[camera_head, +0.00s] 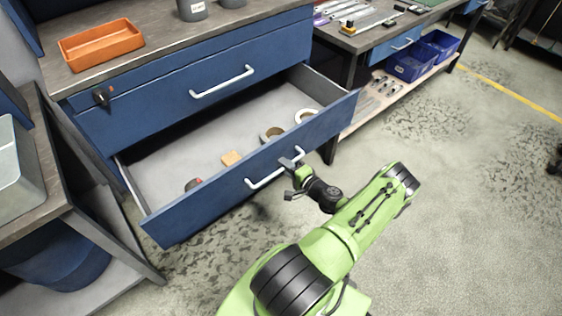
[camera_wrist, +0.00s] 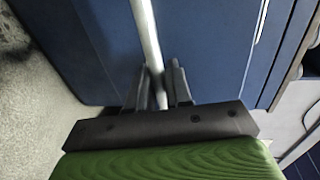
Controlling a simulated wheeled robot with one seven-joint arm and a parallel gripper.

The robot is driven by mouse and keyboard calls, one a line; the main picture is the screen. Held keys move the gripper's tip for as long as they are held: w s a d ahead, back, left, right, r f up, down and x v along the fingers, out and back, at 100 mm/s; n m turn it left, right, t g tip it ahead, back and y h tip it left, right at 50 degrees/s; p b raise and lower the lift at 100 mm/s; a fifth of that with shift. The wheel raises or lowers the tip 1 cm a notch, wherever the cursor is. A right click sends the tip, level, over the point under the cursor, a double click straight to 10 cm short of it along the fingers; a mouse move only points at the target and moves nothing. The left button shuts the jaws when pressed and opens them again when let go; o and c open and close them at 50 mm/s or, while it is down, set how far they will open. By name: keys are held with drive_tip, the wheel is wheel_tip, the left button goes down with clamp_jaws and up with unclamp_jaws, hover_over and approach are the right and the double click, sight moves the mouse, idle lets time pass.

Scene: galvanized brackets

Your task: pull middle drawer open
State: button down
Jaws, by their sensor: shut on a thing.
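The blue middle drawer (camera_head: 220,191) stands pulled out from the cabinet, its inside showing. My gripper (camera_head: 291,161) is at the right part of the drawer's silver bar handle (camera_head: 265,181). In the wrist view my gripper (camera_wrist: 162,85) has its two dark fingers on either side of the handle (camera_wrist: 147,35), shut on it, with the blue drawer front (camera_wrist: 90,50) behind. In the drawer lie two tape rolls (camera_head: 305,115) (camera_head: 271,133), a tan block (camera_head: 231,158) and a small red and dark item (camera_head: 193,184).
The shut upper drawer (camera_head: 185,92) has its own handle (camera_head: 222,82). An orange tray (camera_head: 101,43) sits on the worktop. A workbench with blue bins (camera_head: 411,64) stands to the right. A grey bin (camera_head: 18,170) stands at left. The floor (camera_head: 450,210) at right is clear.

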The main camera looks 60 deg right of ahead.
drive_tip(key=shift+f+v, duration=0.1)
drive_tip(key=shift+v, duration=0.5)
drive_tip(key=shift+f+v, duration=0.15)
drive_tip(key=shift+v, duration=0.5)
drive_tip(key=c, duration=1.2)
unclamp_jaws()
drive_tip(key=shift+c, duration=0.2)
drive_tip(key=shift+s, duration=0.1)
drive_tip(key=p+v, duration=0.2)
drive_tip(key=v, duration=1.3)
drive_tip(key=shift+s+p, duration=0.25)
drive_tip(key=shift+p, duration=0.1)
drive_tip(key=shift+a+r, duration=0.1)
drive_tip(key=shift+r, duration=0.05)
